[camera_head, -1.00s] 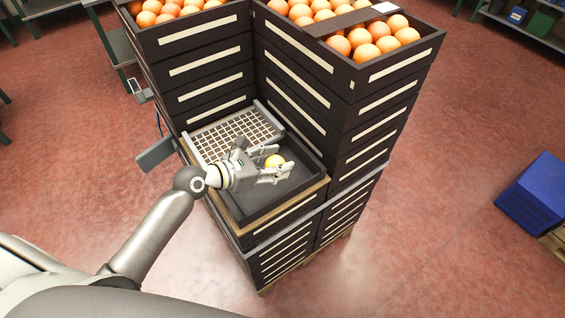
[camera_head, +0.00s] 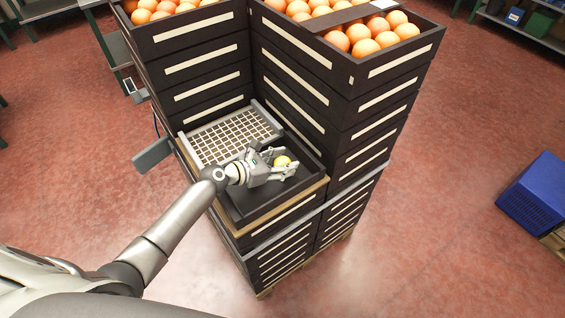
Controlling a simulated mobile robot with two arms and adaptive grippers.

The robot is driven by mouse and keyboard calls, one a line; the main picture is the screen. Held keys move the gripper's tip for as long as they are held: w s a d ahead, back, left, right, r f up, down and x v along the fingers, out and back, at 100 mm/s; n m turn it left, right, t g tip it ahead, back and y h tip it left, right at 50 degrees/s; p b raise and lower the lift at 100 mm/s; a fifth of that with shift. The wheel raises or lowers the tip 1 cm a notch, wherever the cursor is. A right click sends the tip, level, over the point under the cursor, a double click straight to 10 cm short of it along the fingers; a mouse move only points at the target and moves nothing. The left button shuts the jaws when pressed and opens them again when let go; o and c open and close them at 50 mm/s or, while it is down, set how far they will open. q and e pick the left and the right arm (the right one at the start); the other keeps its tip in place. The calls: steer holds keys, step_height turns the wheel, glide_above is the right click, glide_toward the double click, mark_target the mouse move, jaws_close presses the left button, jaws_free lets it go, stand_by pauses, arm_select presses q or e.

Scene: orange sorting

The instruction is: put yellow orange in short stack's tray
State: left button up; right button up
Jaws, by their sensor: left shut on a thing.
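The yellow orange (camera_head: 282,161) is between the fingers of my left gripper (camera_head: 284,166), which is shut on it. The gripper is over the dark tray (camera_head: 243,211) on top of the short stack. I cannot tell whether the orange touches the tray floor. The gripper and wrist hide part of the tray. My right gripper is not in view.
A grey grid rack (camera_head: 222,139) lies at the back of the short stack. Tall stacks of black crates (camera_head: 345,100) rise behind and to the right, their top crates full of oranges (camera_head: 365,46). A blue crate (camera_head: 535,190) stands on the floor at the right.

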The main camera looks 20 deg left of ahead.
arm_select(q)
steer(key=o, duration=0.6)
steer(key=shift+f, duration=0.15)
steer(key=o, duration=0.4)
steer(key=shift+s+a+r, duration=0.1)
steer(key=shift+s+r, duration=0.05)
steer(key=shift+r, duration=0.1)
steer(key=v, duration=1)
steer(key=shift+s+a, duration=0.2)
steer(key=shift+s+a+r, duration=0.3)
steer(key=shift+s, duration=0.1)
